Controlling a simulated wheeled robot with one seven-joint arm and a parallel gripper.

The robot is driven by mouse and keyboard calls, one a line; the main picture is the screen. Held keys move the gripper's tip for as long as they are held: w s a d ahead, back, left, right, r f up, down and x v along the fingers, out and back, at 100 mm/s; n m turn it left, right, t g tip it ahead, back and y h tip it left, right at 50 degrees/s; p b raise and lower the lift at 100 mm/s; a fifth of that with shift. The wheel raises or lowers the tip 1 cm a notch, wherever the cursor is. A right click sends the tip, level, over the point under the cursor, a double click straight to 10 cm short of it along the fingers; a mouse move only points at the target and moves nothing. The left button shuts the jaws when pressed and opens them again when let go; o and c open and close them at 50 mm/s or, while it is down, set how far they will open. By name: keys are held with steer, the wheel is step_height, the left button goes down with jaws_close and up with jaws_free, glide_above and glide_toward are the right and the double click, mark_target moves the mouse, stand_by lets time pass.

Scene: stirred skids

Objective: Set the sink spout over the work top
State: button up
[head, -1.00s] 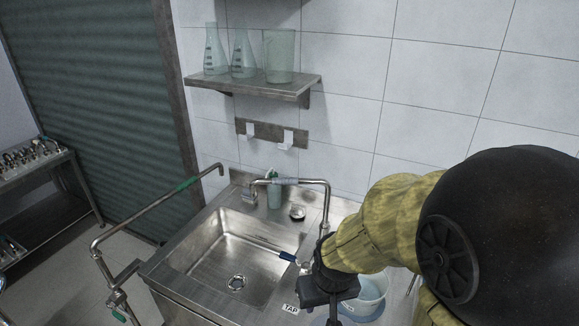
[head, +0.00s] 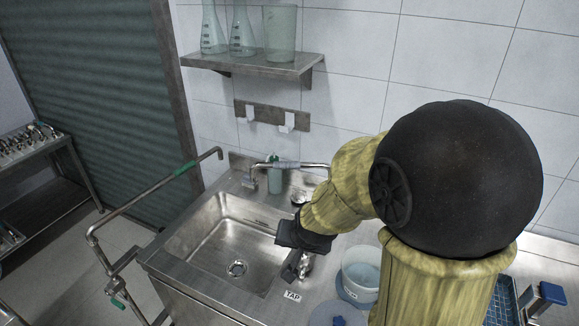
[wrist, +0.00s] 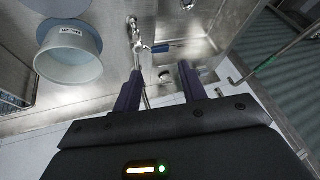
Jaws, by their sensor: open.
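The sink spout (head: 310,165) is a bent metal pipe with a pale grey sleeve (head: 285,165). Its level part reaches left over the back of the steel basin (head: 215,235), with the outlet hanging down. The steel work top (wrist: 105,85) lies beside the basin.
A pale bucket (head: 361,272) stands right of the sink, close to my arm. A long pipe with a green band (head: 185,168) sticks out on the left. A wall shelf (head: 250,65) with glassware and a hook strip (head: 270,117) are above. A blue rack (head: 503,300) is at lower right.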

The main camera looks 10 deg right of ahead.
steer(key=w+a+m+t+h+b, duration=0.2)
steer(key=w+m+h, duration=0.1)
steer(key=w+m, duration=0.2)
steer(key=w+a+m+t+h+b, duration=0.1)
steer(key=w+m+t+h+b, duration=0.1)
steer(key=w+m, duration=0.4)
steer(key=w+a+r+m+t+h+b, duration=0.1)
steer(key=w+a+m+t+h+b, duration=0.1)
steer(key=w+m+h, duration=0.4)
steer(key=m+t+b, duration=0.1)
steer(key=m+t, duration=0.1)
steer(key=m, duration=0.2)
steer(key=shift+w+a, duration=0.2)
steer(key=shift+a, duration=0.1)
steer(key=shift+w+r, duration=0.1)
steer(key=p+x, duration=0.6)
steer(key=x, duration=1.1)
steer(key=shift+r, duration=0.25)
steer(key=shift+w+d, duration=0.1)
jaws_close()
